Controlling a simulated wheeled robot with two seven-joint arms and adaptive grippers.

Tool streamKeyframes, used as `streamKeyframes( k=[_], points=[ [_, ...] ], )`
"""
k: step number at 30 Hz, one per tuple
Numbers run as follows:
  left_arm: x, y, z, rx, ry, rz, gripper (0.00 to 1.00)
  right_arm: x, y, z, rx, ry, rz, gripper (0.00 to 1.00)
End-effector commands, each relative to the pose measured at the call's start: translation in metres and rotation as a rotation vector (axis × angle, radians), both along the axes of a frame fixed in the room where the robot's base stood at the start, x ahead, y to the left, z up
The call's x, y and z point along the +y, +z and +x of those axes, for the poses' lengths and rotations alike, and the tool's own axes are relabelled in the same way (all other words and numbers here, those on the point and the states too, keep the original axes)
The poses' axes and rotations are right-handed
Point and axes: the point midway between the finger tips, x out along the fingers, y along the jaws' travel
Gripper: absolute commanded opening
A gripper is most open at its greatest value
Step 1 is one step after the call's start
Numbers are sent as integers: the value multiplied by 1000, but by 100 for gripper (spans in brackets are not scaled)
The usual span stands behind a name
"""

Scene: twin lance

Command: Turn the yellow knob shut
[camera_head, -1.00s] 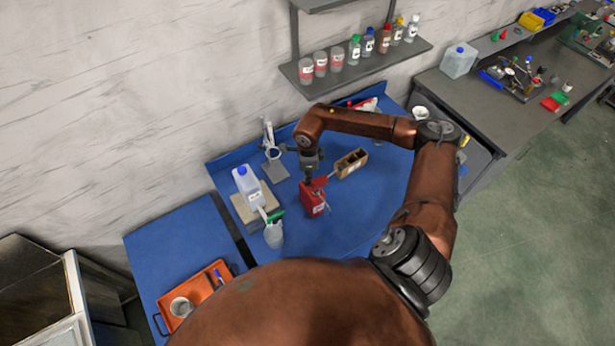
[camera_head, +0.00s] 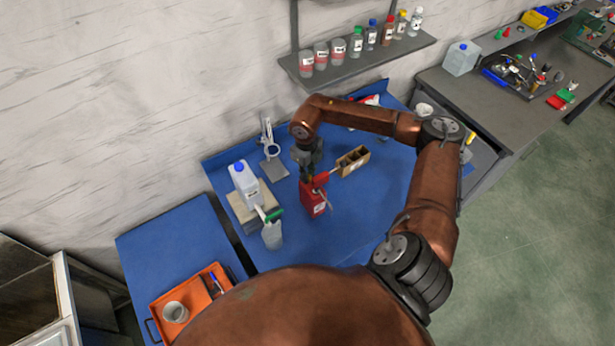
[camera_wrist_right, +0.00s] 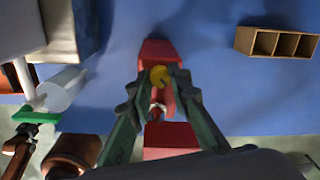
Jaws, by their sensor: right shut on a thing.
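A red box-like unit (camera_head: 313,203) with a white label stands on the blue bench mat. A yellow knob (camera_wrist_right: 158,75) shows in the right wrist view at the red unit, between my fingertips. The knob is hidden in the head view. My right gripper (camera_head: 308,178) reaches down onto the top of the red unit. Its dark green fingers (camera_wrist_right: 160,84) are shut on the knob, one on each side. A red lever-like part lies between the fingers below the knob.
A wooden divided box (camera_head: 352,161) is close on the right. The mat in front of the unit is clear.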

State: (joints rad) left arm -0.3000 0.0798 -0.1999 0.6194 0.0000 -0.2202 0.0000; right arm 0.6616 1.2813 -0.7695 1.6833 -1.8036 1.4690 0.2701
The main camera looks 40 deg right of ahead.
Motion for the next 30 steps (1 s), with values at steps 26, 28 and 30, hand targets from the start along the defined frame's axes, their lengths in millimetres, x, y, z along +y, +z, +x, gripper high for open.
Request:
streamKeyframes(
  k=[26, 28, 30],
  points=[
    [0, -37, -3, 4, 0, 0, 64, 0, 1, 2, -2, -723, 1, 0],
    [0, -38, -3, 4, 0, 0, 64, 0, 1, 2, -2, -752, 1, 0],
    [0, -39, -3, 4, 0, 0, 64, 0, 1, 2, -2, -775, 1, 0]
  ],
)
